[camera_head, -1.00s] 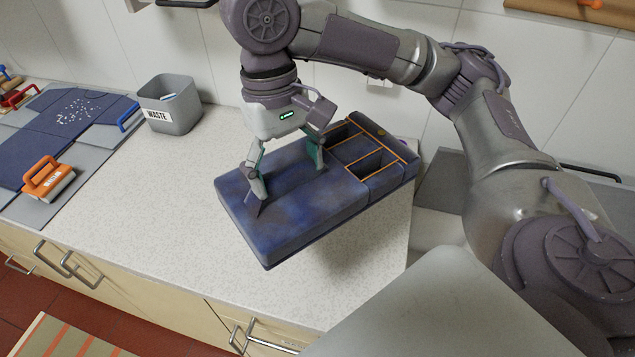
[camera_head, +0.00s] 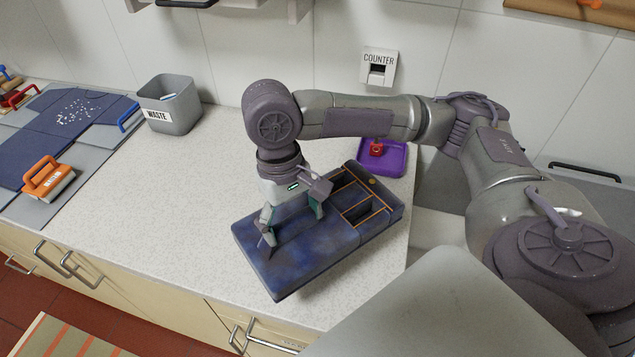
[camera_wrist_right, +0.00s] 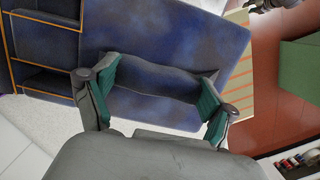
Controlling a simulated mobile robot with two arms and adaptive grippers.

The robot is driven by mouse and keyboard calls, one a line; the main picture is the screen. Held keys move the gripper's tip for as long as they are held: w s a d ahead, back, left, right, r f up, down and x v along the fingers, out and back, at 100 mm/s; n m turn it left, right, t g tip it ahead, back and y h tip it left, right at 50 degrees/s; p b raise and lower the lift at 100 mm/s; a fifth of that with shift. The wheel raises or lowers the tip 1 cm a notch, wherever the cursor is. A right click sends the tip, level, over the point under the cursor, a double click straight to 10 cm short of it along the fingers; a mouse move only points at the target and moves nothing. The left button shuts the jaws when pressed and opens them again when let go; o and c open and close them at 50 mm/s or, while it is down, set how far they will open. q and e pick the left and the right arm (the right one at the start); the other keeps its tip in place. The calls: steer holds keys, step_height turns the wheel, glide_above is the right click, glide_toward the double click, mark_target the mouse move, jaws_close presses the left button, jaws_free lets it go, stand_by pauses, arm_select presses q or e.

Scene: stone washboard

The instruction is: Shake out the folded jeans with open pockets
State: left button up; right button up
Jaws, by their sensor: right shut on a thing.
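The folded jeans (camera_head: 300,256) form a thick dark blue block with orange-edged open pockets (camera_head: 358,202) at the right end. My right gripper (camera_head: 292,228) is above them, its two fingers closed on a raised ridge in their middle. In the right wrist view the green finger pads press on both ends of that ridge of the jeans (camera_wrist_right: 200,40). The jeans lie level over the counter's front right part; I cannot tell whether they touch it. The pockets' bottoms look dark. My left gripper is not in view.
A grey waste bin (camera_head: 172,106) stands at the back left of the counter (camera_head: 150,210). A purple tray (camera_head: 383,158) with a red thing is behind the jeans. Blue panels with white bits (camera_head: 72,112) and an orange-handled brush (camera_head: 45,178) lie far left. The counter's middle left is clear.

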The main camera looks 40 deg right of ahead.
steer(key=shift+f, duration=0.95)
step_height(320, 180, up, 20)
step_height(320, 180, down, 20)
steer(key=shift+w+r, duration=0.1)
steer(key=shift+d, duration=0.1)
